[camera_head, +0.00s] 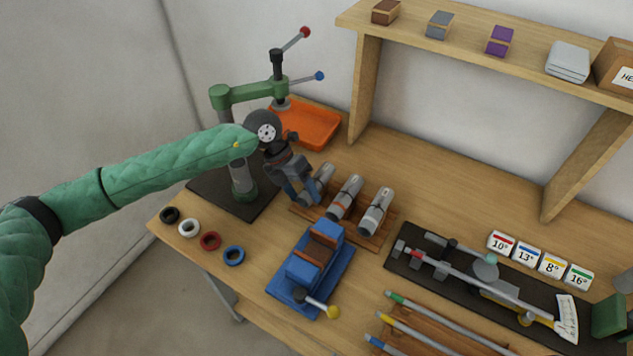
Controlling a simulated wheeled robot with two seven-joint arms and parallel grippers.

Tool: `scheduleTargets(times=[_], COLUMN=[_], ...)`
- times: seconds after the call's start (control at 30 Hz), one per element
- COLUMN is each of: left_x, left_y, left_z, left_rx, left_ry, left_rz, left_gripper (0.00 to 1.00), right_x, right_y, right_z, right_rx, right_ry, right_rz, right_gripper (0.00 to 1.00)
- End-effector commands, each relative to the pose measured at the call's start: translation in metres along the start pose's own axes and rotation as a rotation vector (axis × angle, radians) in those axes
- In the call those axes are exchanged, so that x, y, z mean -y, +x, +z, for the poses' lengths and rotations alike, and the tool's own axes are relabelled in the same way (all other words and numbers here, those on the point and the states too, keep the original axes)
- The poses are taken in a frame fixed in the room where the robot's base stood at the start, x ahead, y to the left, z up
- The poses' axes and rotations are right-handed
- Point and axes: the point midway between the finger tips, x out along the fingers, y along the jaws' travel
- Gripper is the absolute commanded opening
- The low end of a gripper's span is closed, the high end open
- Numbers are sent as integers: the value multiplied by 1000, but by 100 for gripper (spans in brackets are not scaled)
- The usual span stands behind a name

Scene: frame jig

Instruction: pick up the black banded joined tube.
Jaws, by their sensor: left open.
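My left gripper (303,194) is open, with its fingers pointing down at the left end of a wooden cradle (390,240). The cradle holds three grey tubes side by side. The left grey tube (323,178) is beside the gripper and partly hidden by it; I cannot tell whether they touch. The middle grey tube (345,196) shows an orange-red band. The right grey tube (376,209) shows a darker band near its lower part. I cannot tell for sure which one is black banded. My right gripper is out of view.
A blue vise (342,272) stands in front of the cradle. A green-armed stand (240,95) and orange tray (316,128) are behind the gripper. Coloured rings (210,240) lie at the left edge. A dark gauge fixture (420,262) and number cards (527,256) are at right.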

Motion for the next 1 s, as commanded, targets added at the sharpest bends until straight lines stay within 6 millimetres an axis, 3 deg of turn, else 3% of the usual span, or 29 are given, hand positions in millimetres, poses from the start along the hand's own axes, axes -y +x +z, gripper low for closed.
scheduleTargets(times=[0.1,0.4,0.73,1.0], left_x=[0,0,3,29], left_y=[0,0,-5,-38], left_z=[0,0,0,-2], left_rx=[0,0,1,0], left_ry=[0,0,0,4], left_rz=[0,0,0,-1], left_gripper=[59,0,0,0], right_x=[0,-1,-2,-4], right_y=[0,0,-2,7], right_z=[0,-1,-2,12], right_rx=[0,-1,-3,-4], right_ry=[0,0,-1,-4], right_rz=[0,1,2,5], right_gripper=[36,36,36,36])
